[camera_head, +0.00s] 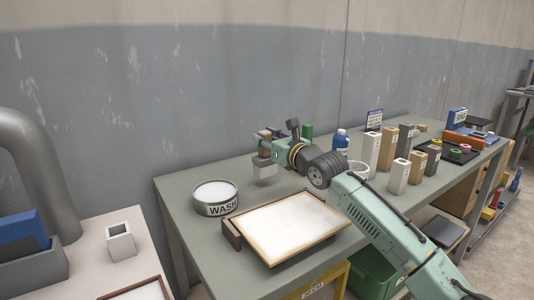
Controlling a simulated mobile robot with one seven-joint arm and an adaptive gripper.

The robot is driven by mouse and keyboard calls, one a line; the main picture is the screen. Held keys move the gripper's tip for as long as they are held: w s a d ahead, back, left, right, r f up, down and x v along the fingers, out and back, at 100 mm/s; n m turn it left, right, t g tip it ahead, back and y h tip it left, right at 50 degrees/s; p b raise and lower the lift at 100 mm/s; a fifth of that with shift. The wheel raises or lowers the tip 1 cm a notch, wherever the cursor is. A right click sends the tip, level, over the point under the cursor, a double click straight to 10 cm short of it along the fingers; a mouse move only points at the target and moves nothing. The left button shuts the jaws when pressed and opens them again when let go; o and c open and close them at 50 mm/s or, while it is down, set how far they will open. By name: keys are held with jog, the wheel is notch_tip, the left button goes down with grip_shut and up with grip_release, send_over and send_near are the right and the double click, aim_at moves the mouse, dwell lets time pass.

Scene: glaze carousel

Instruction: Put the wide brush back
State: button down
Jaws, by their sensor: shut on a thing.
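My gripper (270,151) is over the back of the grey-green table (190,173), shut on what appears to be the wide brush (264,169). Its pale, broad lower part hangs below the fingers, above the table top and apart from it. The rest of it is hidden by the fingers or too small to make out. My arm reaches in from the lower right.
A round bowl marked WASH (215,207) stands left of the gripper. A wood-framed white tray (240,238) lies in front. Several upright holders, such as a white one (371,152), a blue bottle (341,143) and a small sign (374,119) stand to the right.

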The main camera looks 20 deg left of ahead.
aim_at(269, 151)
jog(key=shift+f, duration=1.9)
jog(key=c, duration=1.3)
grip_release()
jog(key=shift+r+p, duration=0.25)
jog(key=shift+p, duration=0.05)
jog(key=shift+b+v, duration=1.35)
jog(key=shift+v, duration=4.7)
jog(key=shift+f, duration=0.15)
